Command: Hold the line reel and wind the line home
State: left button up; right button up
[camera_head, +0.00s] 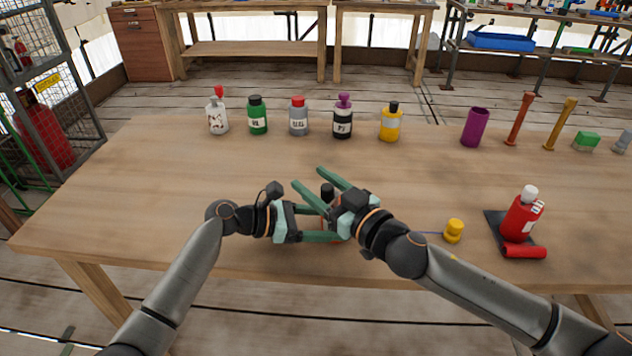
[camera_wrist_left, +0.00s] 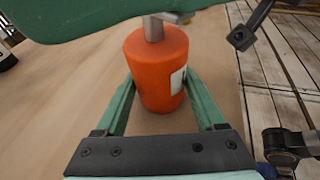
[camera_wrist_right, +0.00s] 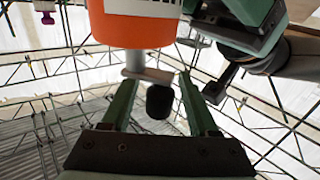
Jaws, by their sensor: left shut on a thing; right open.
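The line reel is an orange drum (camera_wrist_left: 158,70) with a white label, a metal shaft and a crank arm ending in a black knob (camera_wrist_right: 160,101). My left gripper (camera_head: 328,228) is shut on the drum, with one finger on each side. My right gripper (camera_head: 308,178) is open, its fingers on either side of the black knob, which also shows in the head view (camera_head: 327,191); I cannot tell whether they touch it. In the head view the grippers hide most of the drum. A blue line (camera_head: 430,233) runs along the table to a yellow spool-like piece (camera_head: 453,230).
A red bottle (camera_head: 520,216) stands on a dark mat at the right, with a red cylinder (camera_head: 524,252) in front. Several bottles (camera_head: 298,117) line the back, with a purple cup (camera_head: 474,127) further right. The left of the wooden table (camera_head: 130,195) is clear.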

jog(key=shift+c, duration=0.2)
grip_shut()
dwell(0.4)
